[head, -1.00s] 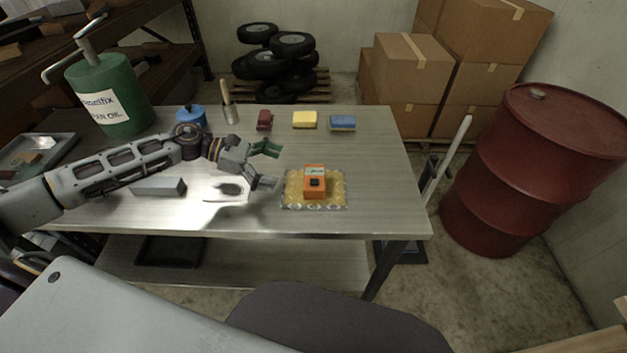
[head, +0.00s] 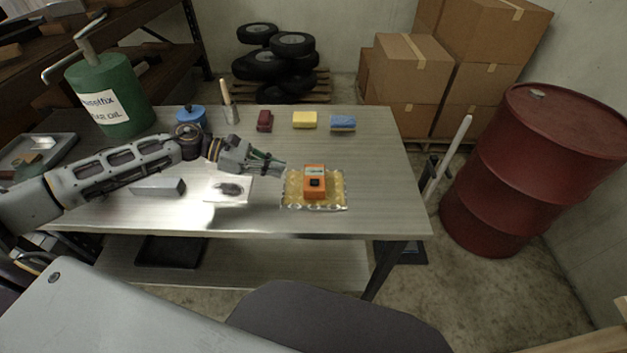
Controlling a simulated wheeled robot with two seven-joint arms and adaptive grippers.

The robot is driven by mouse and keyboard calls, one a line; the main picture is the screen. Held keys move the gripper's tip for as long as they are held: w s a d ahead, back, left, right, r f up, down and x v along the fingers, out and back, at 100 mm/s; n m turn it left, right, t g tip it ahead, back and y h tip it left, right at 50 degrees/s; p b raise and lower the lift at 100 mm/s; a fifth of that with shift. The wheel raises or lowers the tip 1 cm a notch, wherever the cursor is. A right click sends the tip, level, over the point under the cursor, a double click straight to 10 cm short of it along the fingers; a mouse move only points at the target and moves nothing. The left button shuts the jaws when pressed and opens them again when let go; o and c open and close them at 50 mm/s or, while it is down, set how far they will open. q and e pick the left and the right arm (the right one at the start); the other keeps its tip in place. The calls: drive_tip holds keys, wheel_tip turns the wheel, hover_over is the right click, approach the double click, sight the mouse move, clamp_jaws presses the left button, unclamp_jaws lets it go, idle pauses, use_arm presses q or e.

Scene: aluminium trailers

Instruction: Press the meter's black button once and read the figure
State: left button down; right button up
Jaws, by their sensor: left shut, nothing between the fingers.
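The orange meter (head: 314,190) lies on a yellow patterned mat (head: 335,201) near the front of the table. Its black button (head: 315,183) faces up, below a small pale display (head: 314,169). The display is too small for me to read a figure. My left gripper (head: 281,167) is shut and empty. It is just left of the meter, near the mat's back left corner in the picture, and apart from the button. My right gripper is not in view.
A grey block (head: 158,187) and a white sheet with a dark spot (head: 230,189) lie under my left arm. Red (head: 264,121), yellow (head: 304,120) and blue (head: 342,123) blocks stand farther back. A green oil can (head: 112,95) stands back left. The table's right side is clear.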

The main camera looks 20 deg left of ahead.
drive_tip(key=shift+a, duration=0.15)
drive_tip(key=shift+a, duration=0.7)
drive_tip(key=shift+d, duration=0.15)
